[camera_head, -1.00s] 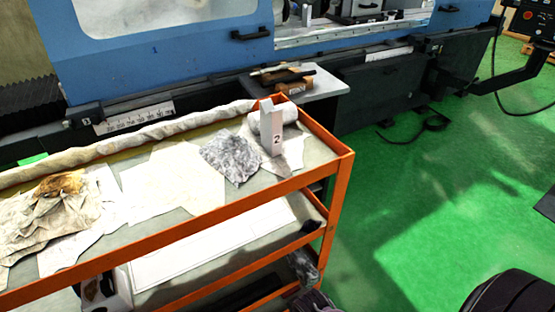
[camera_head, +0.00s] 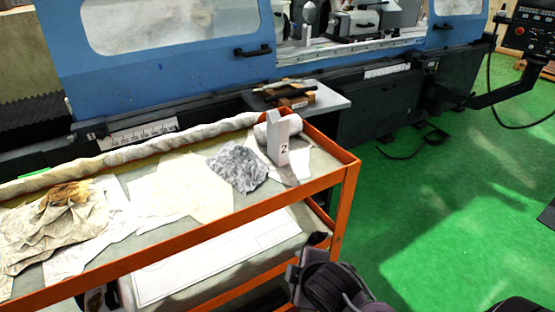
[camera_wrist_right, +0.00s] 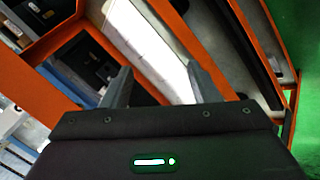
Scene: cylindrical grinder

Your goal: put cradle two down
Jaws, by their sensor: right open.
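Cradle two (camera_head: 279,150), a pale upright block marked "2", stands on the top shelf of the orange cart (camera_head: 345,190), near its right end. My right gripper is open in the right wrist view (camera_wrist_right: 162,85), with nothing between its fingers. The wrist view looks at the cart's orange frame and lower shelves; cradle two cannot be made out there. In the head view my dark right arm (camera_head: 332,287) is at the bottom, in front of the cart and apart from cradle two. My left gripper is not in view.
A rolled cloth (camera_head: 130,152) lies along the cart's back edge. A grey rag (camera_head: 238,168) lies left of cradle two, with pale cloths farther left. Behind stands the blue grinder (camera_head: 160,70) with a small side table (camera_head: 318,100).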

